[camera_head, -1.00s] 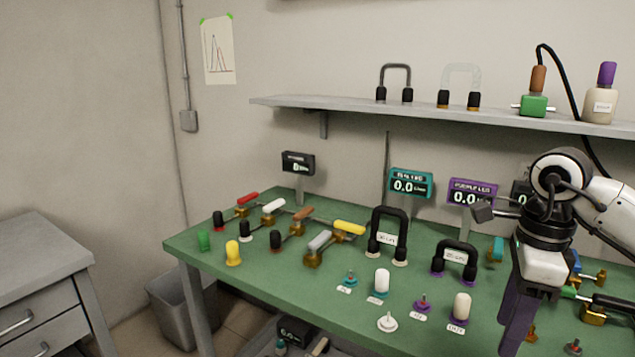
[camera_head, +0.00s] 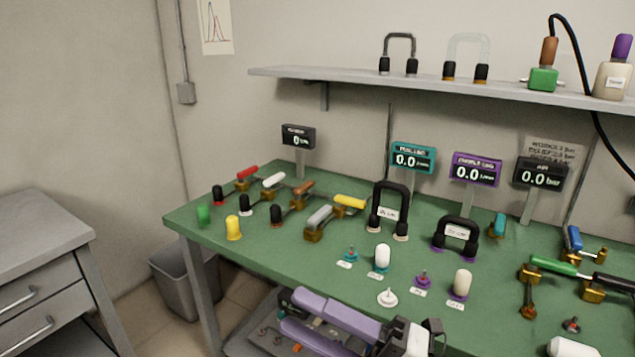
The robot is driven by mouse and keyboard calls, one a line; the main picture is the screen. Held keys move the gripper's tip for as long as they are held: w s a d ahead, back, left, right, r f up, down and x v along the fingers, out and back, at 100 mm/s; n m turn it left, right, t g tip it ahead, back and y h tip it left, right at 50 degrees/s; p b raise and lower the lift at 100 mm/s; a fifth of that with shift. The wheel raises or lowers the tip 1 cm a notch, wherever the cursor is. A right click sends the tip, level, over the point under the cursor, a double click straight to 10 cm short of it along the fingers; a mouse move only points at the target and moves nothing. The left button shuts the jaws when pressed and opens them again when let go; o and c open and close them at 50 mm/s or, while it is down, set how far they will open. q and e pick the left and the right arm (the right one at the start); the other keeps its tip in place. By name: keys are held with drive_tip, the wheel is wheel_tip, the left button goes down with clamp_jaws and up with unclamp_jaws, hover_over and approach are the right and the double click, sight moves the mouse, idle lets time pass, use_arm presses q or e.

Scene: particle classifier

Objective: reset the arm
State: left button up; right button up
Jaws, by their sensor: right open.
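My right gripper (camera_head: 290,316) is at the bottom middle of the head view. Its two purple fingers point left and stand apart, with nothing seen between them. It shows in front of the green bench top's (camera_head: 330,260) front edge, clear of the valves and handles on the bench. The white and dark wrist behind it is partly cut off by the bottom edge of the picture. A white part of my arm shows at the bottom right. My left gripper is not in view.
Coloured lever valves (camera_head: 320,219), black handles (camera_head: 390,200) and small knobs (camera_head: 382,257) crowd the bench. Pipe valves (camera_head: 590,290) stand at the right. Display panels (camera_head: 475,169) stand along the back. A lower shelf (camera_head: 235,346) with small items lies below. A grey bin (camera_head: 172,280) stands left.

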drive_tip(key=d+f+m+t+h, duration=0.4)
drive_tip(key=d+f+m+h, duration=0.25)
drive_tip(key=f+m, duration=0.4)
drive_tip(key=d+f+m+t+h, duration=0.4)
drive_tip(key=d+f+m+h, duration=0.2)
drive_tip(key=f+m+h, duration=0.45)
drive_tip(key=s+d+f+m+g, duration=0.4)
drive_tip(key=s+f+m+g, duration=0.2)
drive_tip(key=s+f, duration=0.7)
drive_tip(key=s+m, duration=0.2)
drive_tip(key=shift+s+d+f+m+g+h, duration=0.2)
drive_tip(key=shift+s+f+m+g+h, duration=0.1)
drive_tip(key=shift+f+g, duration=0.1)
